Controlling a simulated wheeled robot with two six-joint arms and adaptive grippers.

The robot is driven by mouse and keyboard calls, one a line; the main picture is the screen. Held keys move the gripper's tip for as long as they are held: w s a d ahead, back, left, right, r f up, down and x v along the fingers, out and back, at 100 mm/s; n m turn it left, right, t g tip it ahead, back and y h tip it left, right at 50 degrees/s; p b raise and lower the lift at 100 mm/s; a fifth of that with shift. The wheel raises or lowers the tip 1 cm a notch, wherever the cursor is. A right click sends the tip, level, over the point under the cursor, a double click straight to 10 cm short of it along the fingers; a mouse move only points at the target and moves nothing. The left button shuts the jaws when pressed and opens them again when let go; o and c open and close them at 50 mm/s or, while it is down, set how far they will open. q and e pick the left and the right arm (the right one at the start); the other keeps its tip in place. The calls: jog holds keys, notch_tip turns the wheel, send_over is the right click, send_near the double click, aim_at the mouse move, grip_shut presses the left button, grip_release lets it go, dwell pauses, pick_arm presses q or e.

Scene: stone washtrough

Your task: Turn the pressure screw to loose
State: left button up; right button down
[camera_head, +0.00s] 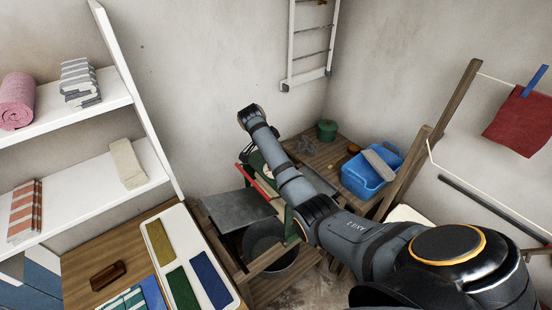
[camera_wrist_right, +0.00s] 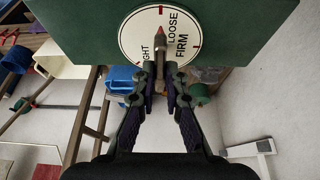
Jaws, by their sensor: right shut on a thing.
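The pressure screw's round white dial (camera_wrist_right: 135,40) is on a green panel (camera_wrist_right: 90,30) and carries the words LOOSE, FIRM and a partly covered TIGHT. A red-tipped pointer bar (camera_wrist_right: 160,42) lies across the dial, its tip toward the top of the right wrist view, near a red mark. My right gripper (camera_wrist_right: 160,76) is shut on the lower part of this bar. In the head view my right arm comes in from the lower right and hides most of the green panel (camera_head: 272,150) and the dial. My left gripper is not in view.
A blue basin (camera_head: 368,178) and a green pot (camera_head: 327,130) stand on the wooden bench behind my arm. A grey slab (camera_head: 235,208) lies left of the panel. White shelves (camera_head: 75,110) line the left wall. A wooden post (camera_head: 455,95) stands at the right.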

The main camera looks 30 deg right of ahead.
jog(key=shift+w+r, duration=0.1)
jog(key=c, duration=1.4)
grip_release()
jog(key=v, duration=0.7)
jog(key=shift+a+r, duration=0.2)
jog(key=shift+a, duration=0.05)
jog(key=shift+d, duration=0.1)
